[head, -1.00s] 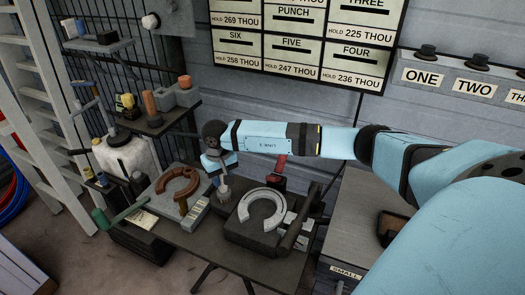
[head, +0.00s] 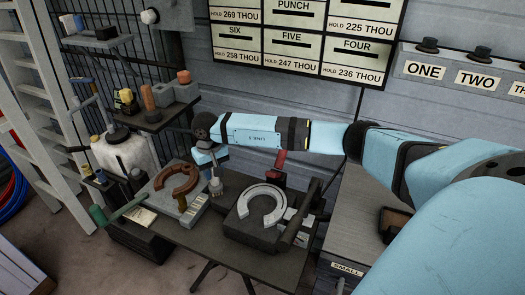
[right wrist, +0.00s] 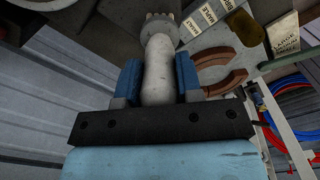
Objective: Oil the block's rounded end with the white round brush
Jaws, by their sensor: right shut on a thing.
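My right gripper (head: 213,171) is shut on the white round brush (head: 216,188), which hangs head down from it. In the right wrist view, the brush's pale handle (right wrist: 157,75) sits between the two blue fingers, with its bristle end pointing away from me. A brown horseshoe-shaped piece (head: 176,180) lies on a grey block just left of the brush. A dark block (head: 245,228) with a pale horseshoe shape (head: 263,203) lies to the right. I cannot tell which block the task names, or whether the bristles touch anything. My left gripper is not in view.
The dark bench (head: 190,235) carries both blocks, a green-handled tool (head: 100,215) at its left and a red-topped item (head: 279,164) behind. A white jug (head: 127,153) and a small shelf (head: 155,118) stand behind left. A grey cabinet (head: 350,240) stands right.

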